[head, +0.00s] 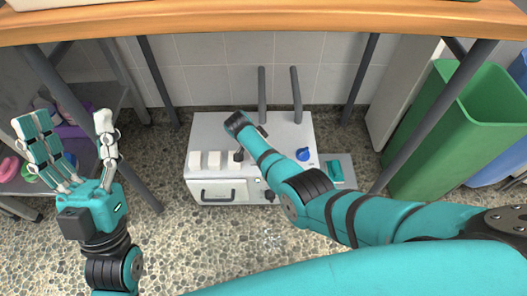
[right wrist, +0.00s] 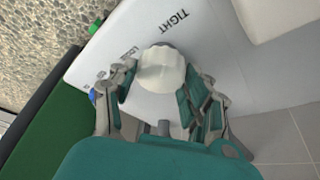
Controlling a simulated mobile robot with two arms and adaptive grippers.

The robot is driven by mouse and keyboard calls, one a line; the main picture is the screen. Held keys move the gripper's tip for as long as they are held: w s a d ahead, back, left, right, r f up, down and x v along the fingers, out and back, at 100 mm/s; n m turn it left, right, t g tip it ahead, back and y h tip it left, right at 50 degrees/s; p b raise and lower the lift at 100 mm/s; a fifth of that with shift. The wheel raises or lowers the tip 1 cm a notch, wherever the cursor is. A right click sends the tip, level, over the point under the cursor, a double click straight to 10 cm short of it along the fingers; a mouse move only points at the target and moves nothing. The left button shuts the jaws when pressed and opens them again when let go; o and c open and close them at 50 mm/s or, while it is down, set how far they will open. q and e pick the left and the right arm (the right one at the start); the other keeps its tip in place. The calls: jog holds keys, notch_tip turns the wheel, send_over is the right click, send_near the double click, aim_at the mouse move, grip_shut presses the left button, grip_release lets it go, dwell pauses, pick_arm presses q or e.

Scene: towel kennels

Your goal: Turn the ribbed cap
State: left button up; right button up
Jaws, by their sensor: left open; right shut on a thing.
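The ribbed cap (right wrist: 160,69) is white and round, and it sits on a white surface printed with "TIGHT" and a second, partly hidden word. My right gripper (right wrist: 157,77) has its fingers on both sides of the cap and is shut on it. In the head view my right arm covers the cap and the gripper's fingers, above the white machine (head: 205,130). My left gripper (head: 66,128) is open and empty at the far left, with its fingers pointing up, well away from the machine.
The machine has white blocks (head: 213,159), a blue knob (head: 303,154) and a front handle (head: 217,190). Grey pipes (head: 262,95) rise behind it. A wooden tabletop (head: 200,22) with grey legs spans above. A green bin (head: 445,120) stands right, a shelf (head: 95,98) left.

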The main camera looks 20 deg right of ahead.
jog(key=o, duration=1.1)
jog(key=shift+o, duration=0.2)
jog(key=shift+r, duration=0.15)
notch_tip(320, 180, up, 10)
jog(key=shift+f, duration=0.2)
